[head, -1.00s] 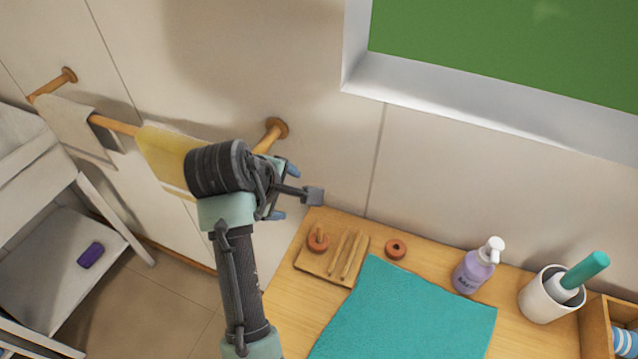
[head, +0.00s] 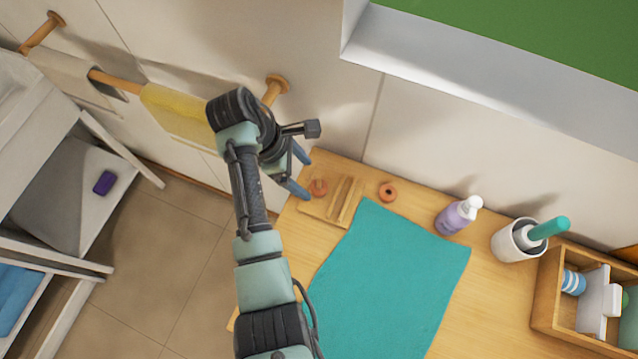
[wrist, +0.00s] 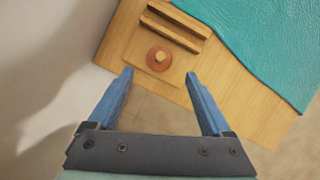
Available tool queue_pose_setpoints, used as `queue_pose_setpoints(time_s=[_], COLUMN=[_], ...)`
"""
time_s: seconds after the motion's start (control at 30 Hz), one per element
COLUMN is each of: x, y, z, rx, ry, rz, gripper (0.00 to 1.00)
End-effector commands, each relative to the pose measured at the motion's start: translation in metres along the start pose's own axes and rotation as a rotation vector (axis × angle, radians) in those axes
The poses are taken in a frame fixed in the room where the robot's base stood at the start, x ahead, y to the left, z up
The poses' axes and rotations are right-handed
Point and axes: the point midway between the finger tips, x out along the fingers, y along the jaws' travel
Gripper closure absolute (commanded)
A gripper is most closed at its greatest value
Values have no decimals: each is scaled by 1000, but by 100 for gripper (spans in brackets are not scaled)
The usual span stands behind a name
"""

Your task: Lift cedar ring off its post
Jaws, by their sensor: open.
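A reddish-brown cedar ring (head: 318,189) sits around a short post on a wooden board (head: 308,209) at the left end of the table. In the wrist view the ring (wrist: 158,68) encircles the post (wrist: 160,57), whose pale top shows in its hole. My gripper (head: 308,178) is open and empty, close to the ring at its left in the head view. In the wrist view the ring appears just beyond and between the two blue fingertips (wrist: 160,74). I cannot tell the height gap between them.
Raised wooden strips (head: 345,200) stand beside the post. A second reddish ring (head: 387,192) lies on the table. The wall is close behind.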

Motion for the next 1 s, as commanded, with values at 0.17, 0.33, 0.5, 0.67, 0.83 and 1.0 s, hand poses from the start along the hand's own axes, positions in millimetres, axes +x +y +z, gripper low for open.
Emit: queue_pose_setpoints(time_s=[0.17,0.33,0.5,0.67,0.83,1.0], x=[12,36,55,58,57,57], y=[0,0,1,1,1,1], z=[2,6,5,5,5,5], rx=[1,1,1,1,2,2], ry=[0,-1,0,0,0,1], rz=[-2,-3,1,2,2,2], gripper=[17,17,17,17,29,60])
